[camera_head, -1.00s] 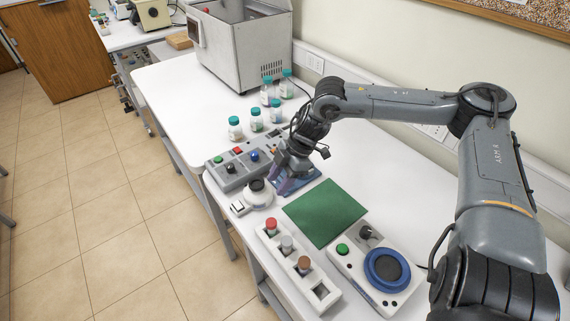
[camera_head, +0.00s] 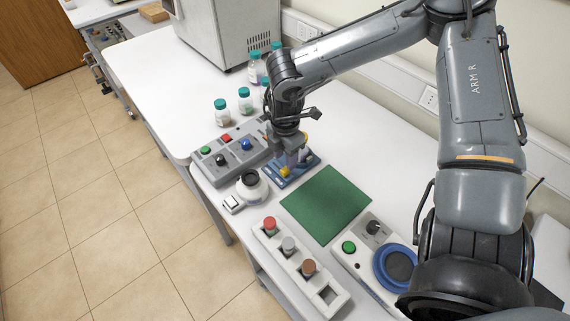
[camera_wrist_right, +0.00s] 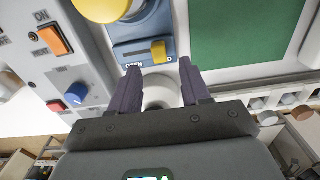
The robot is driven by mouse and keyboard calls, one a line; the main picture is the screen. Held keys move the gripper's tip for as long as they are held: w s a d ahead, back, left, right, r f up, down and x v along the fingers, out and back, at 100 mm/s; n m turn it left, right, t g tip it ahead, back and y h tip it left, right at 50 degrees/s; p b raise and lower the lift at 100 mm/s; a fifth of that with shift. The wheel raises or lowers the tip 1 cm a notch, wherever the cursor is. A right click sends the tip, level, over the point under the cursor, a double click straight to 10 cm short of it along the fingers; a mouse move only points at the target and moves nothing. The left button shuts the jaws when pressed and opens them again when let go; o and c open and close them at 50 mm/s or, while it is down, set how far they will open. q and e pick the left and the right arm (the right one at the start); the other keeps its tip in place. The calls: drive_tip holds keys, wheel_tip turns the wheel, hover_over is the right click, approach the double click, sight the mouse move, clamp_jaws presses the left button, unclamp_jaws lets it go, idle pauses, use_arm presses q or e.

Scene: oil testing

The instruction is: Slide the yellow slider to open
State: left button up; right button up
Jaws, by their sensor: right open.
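The yellow slider (camera_wrist_right: 158,50) sits in a slot on a blue panel (camera_wrist_right: 125,33), toward the right end, with partly hidden lettering below it. The blue device (camera_head: 305,161) is on the white table, partly covered by my right gripper in the head view. A large yellow knob (camera_wrist_right: 103,7) rises from the same device. My right gripper (camera_wrist_right: 160,78) is open and empty, its two purple fingers pointing toward the panel, with the slider between and beyond the tips. In the head view the right gripper (camera_head: 291,160) is above the device. My left gripper is not in view.
A grey button box (camera_head: 232,148) adjoins on the left. A round white device (camera_head: 251,190) stands in front of it. A green mat (camera_head: 326,204) lies to the right. A white rack (camera_head: 298,265) and a dial unit (camera_head: 375,258) stand nearer. Bottles (camera_head: 245,99) stand behind.

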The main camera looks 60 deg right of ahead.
sight(285, 169)
drive_tip(key=shift+f, duration=2.55)
drive_tip(key=shift+c, duration=0.2)
clamp_jaws()
